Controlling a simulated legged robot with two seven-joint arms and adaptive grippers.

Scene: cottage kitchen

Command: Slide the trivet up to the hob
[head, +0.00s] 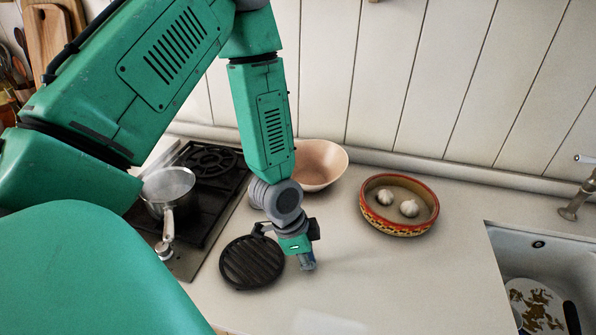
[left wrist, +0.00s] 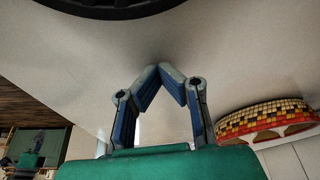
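The trivet (head: 252,262) is a dark round slatted disc lying flat on the pale worktop, just right of the hob (head: 220,193). A narrow strip of worktop shows between them. My left gripper (head: 308,265) points down at the worktop, just right of the trivet, with a small gap between them in the head view. In the left wrist view the fingertips of my left gripper (left wrist: 159,70) meet with nothing between them. The dark trivet edge (left wrist: 110,9) shows at the top of that view, apart from the fingers. My right gripper is out of view.
A saucepan (head: 168,190) stands on the hob. A pink bowl (head: 320,165) is behind my left forearm. A patterned dish (head: 398,228) with two garlic bulbs stands to the right, and the sink (head: 515,245) is at far right. Worktop in front of the dish is clear.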

